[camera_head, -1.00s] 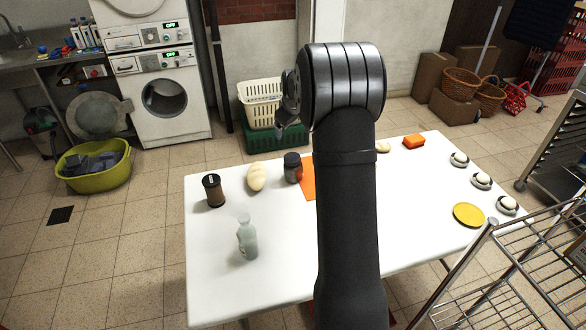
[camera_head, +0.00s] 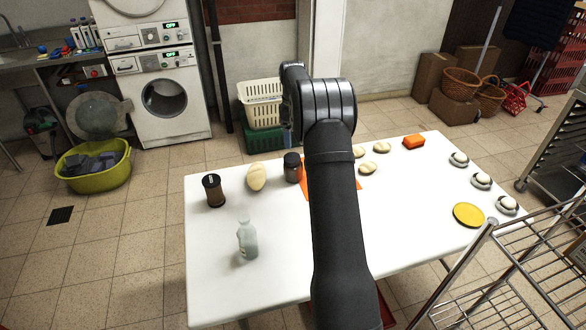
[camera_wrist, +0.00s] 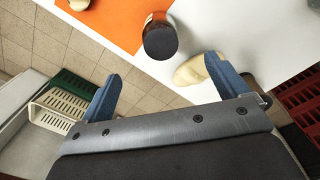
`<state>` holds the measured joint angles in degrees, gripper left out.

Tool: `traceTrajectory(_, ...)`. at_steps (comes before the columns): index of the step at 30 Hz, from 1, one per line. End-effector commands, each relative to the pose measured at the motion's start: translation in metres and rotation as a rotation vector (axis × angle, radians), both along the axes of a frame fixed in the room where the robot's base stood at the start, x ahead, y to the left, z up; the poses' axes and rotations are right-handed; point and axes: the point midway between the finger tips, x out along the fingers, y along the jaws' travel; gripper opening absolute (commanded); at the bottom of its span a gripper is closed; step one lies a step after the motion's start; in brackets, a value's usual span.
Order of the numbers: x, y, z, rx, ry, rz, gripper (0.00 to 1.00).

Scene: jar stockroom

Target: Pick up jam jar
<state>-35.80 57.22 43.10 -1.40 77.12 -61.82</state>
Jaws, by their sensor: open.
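The jam jar (camera_head: 292,168) is a dark jar with a dark lid, upright on the white table beside an orange mat, left of my arm. In the wrist view the jar (camera_wrist: 160,40) is seen from above, beyond the gap between my fingertips and apart from them. My gripper (camera_wrist: 168,76) is open and empty, with blue fingers on either side. In the head view my arm hides the gripper. A pale bread loaf (camera_wrist: 192,70) lies beside the jar, close to the right finger in the wrist view.
The white table (camera_head: 215,290) also holds a brown jar with a black lid (camera_head: 214,190) and a pale bottle (camera_head: 247,240). The orange mat (camera_wrist: 100,20) lies beside the jam jar. Rolls, an orange sponge (camera_head: 413,142) and a yellow disc (camera_head: 468,215) lie to the right.

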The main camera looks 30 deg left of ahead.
Motion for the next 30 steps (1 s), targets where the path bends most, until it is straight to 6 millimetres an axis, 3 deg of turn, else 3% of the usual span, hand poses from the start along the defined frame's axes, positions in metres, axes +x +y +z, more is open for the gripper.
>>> traceTrajectory(12,0.004,0.001,-0.088,-0.001,0.003,-0.001,0.92)
traceTrajectory(23,0.005,0.003,-0.114,-0.001,0.002,-0.001,0.92)
traceTrajectory(30,0.007,0.008,-0.148,-0.001,0.001,-0.002,0.92)
